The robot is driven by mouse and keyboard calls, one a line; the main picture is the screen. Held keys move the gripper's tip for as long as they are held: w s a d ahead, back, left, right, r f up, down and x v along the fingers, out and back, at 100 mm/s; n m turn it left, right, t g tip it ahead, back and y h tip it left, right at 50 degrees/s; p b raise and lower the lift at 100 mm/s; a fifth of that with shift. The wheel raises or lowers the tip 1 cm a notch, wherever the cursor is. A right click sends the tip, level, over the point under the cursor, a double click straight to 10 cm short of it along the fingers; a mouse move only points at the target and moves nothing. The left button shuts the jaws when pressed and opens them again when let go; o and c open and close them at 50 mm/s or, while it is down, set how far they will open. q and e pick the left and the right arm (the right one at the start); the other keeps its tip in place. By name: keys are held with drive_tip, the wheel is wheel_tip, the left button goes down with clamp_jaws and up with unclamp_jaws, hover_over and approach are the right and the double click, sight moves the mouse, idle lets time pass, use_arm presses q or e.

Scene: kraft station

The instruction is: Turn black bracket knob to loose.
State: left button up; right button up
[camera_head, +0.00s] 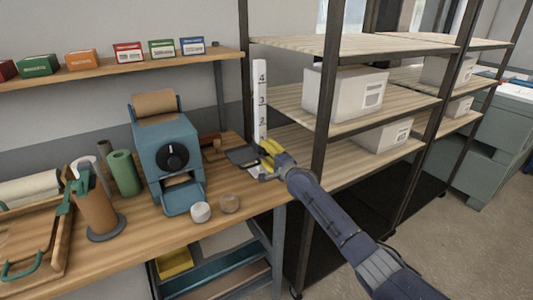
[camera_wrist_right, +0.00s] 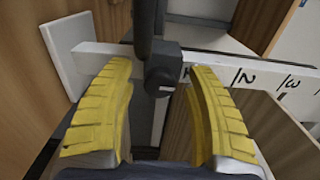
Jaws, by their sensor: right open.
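A black bracket (camera_head: 241,157) sits low on an upright white post (camera_head: 260,97) marked with numbers, at the back of the bench. In the right wrist view, the bracket's small black knob (camera_wrist_right: 164,76) shows against the white post (camera_wrist_right: 218,75). My right gripper (camera_head: 269,153) is at the bracket from the right. Its two yellow fingers are open in the right wrist view (camera_wrist_right: 162,72), one on each side of the knob, with visible gaps. The knob is hidden by the fingers in the head view. My left gripper is not in view.
A blue machine (camera_head: 165,135) with a large black dial (camera_head: 172,157) stands left of the post. A shelf rack with white boxes (camera_head: 345,93) stands close on the right.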

idle(0.3)
clamp_jaws()
idle(0.3)
drive_tip(key=shift+n, duration=3.3)
unclamp_jaws()
